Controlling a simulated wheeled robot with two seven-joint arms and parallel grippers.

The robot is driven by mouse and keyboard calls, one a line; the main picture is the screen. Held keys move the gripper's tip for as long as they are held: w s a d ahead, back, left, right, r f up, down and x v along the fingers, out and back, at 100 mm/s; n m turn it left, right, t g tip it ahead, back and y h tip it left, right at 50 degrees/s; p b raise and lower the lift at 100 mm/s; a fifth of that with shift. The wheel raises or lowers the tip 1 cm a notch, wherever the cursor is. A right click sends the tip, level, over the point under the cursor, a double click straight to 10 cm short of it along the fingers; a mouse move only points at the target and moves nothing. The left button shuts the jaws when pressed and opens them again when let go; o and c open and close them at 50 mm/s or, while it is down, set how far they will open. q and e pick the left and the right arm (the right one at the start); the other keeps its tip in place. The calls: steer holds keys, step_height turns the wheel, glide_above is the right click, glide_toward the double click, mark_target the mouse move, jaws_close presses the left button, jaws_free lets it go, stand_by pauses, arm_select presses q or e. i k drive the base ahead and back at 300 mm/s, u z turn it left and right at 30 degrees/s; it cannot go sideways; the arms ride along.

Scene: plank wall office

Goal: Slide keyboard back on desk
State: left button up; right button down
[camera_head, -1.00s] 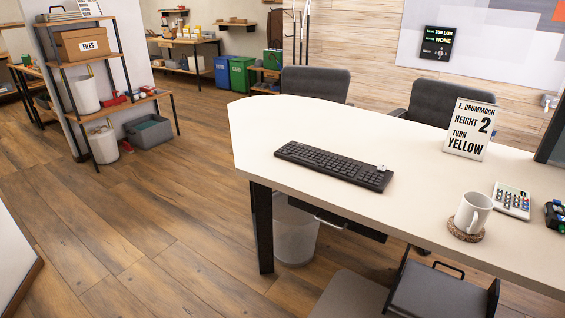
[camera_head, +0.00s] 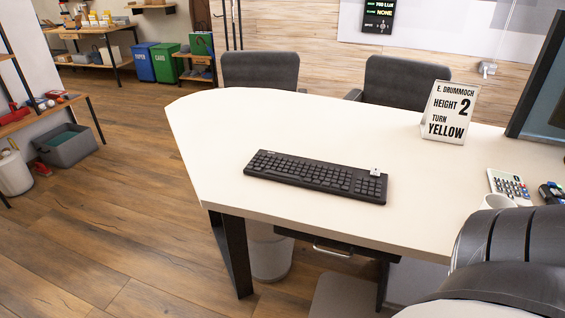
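The black keyboard (camera_head: 310,177) lies on the white desk (camera_head: 225,125), closer to its front edge than to the back. It is slightly angled, its right end nearer the front. A small light-coloured thing (camera_head: 375,172) sits on its upper right part. A dark grey and black arm part of mine fills the lower right corner and covers part of the desk. Neither gripper's fingers show in this view.
A sign stand (camera_head: 447,112) stands behind and right of the keyboard. A calculator (camera_head: 508,185), a partly hidden white mug (camera_head: 497,202) and a monitor (camera_head: 545,85) are at the right. Two grey chairs stand behind the desk. The desk behind the keyboard is clear.

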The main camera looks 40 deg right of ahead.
mark_target(351, 182)
steer(key=z, duration=0.65)
steer(key=i, duration=0.95)
steer(key=z, duration=0.9)
